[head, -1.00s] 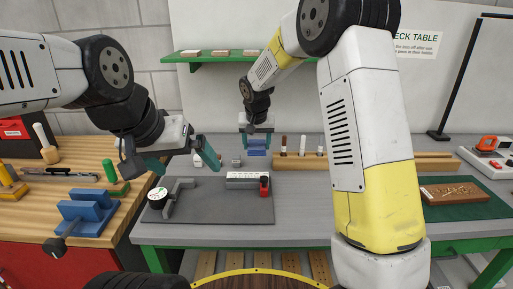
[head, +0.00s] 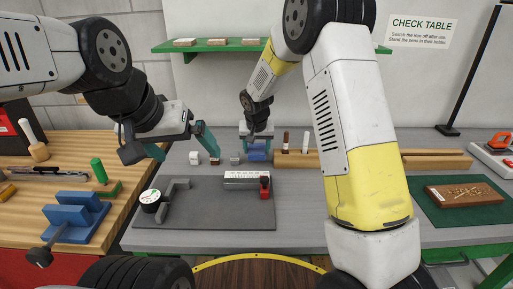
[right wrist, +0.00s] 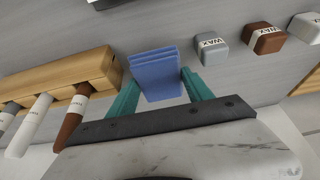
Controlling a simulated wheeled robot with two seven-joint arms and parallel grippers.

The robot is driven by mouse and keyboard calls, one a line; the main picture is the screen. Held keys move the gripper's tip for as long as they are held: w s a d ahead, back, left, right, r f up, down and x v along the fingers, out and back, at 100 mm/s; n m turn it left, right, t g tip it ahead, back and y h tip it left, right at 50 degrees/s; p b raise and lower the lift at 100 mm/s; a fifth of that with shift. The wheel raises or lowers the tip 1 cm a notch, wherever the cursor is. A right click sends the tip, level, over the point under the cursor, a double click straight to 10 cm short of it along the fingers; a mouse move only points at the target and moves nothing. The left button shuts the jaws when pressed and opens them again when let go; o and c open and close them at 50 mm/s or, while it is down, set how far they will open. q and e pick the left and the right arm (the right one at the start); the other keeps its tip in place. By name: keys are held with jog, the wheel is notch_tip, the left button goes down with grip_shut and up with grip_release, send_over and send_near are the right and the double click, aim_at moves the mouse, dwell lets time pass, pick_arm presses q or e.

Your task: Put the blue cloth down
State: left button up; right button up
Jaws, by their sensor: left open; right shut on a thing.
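The blue cloth (head: 257,153) is a folded, layered pad at the back of the grey table, left of the wooden pen holder. It also shows in the right wrist view (right wrist: 157,72), between the teal fingers. My right gripper (head: 257,140) is shut on it from above. The cloth is at or just above the tabletop; I cannot tell whether it touches. My left gripper (head: 182,146) is open and empty, above the left back of the table.
Small wax blocks (right wrist: 264,38) stand beside the cloth. The wooden holder (right wrist: 70,85) with several pens is close on its other side. A dark mat (head: 220,212) with a dial gauge (head: 150,200) and a marked white block (head: 247,177) lies in front.

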aim_at(256, 151)
jog(key=shift+f, duration=1.35)
jog(key=shift+f, duration=0.1)
jog(key=o, duration=1.3)
jog(key=s+d+r, duration=0.3)
jog(key=s+r, duration=0.2)
jog(key=r, duration=0.4)
jog(key=s+d+r, duration=0.3)
jog(key=s+r, duration=0.2)
jog(key=r, duration=0.4)
jog(key=s+d+r, duration=0.2)
jog(key=s, duration=0.6)
jog(key=s+d+r+t+y, duration=0.1)
jog(key=s+d+r, duration=0.1)
jog(key=s, duration=0.6)
jog(key=s+d+r+y, duration=0.1)
jog(key=s+d+r, duration=0.1)
jog(key=s+d, duration=0.2)
jog(key=shift+s+n+t, duration=0.3)
jog(key=shift+s, duration=1.6)
